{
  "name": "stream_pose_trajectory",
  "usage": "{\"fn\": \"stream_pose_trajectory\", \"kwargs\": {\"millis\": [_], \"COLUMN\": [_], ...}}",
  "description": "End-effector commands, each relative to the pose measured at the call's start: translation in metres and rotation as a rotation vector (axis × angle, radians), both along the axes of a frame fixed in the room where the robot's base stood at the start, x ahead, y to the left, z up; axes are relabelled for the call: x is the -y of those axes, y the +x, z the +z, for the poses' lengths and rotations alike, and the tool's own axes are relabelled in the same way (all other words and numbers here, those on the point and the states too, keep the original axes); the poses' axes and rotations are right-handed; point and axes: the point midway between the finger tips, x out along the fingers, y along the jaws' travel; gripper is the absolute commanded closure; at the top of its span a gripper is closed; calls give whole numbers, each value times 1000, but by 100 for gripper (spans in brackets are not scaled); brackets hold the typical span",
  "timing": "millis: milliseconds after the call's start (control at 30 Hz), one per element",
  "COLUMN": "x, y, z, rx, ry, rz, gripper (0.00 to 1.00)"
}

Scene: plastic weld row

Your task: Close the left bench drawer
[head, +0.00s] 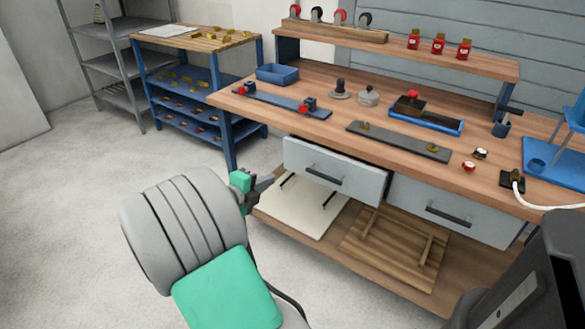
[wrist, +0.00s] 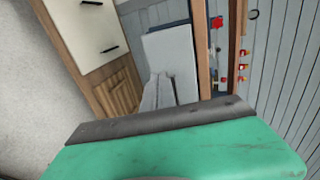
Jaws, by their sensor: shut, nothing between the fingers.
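The left bench drawer (head: 333,172) has a pale grey front with a dark bar handle (head: 324,175). In the head view it stands partly pulled out, its front forward of the drawer beside it. My gripper (head: 268,182) is just left of the drawer's left edge, with a small visible gap between them. Its fingers are shut and empty. In the wrist view the grey fingers (wrist: 172,90) point toward a pale grey panel, likely the drawer; contact cannot be told there.
The right drawer (head: 455,211) looks shut. The wooden benchtop (head: 330,125) above holds tools and trays. A white panel (head: 300,207) and a slatted wooden piece (head: 394,247) lie on the lower shelf. Open floor (head: 80,200) is to the left, before a blue rack (head: 150,85).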

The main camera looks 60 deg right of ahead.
Motion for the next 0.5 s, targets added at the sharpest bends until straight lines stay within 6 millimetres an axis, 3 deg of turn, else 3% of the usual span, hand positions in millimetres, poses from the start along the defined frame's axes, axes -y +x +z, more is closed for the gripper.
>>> {"fn": "stream_pose_trajectory", "kwargs": {"millis": [500], "x": [100], "y": [-18], "z": [-29], "rx": [-1], "ry": [4], "rz": [-4], "gripper": [100]}}
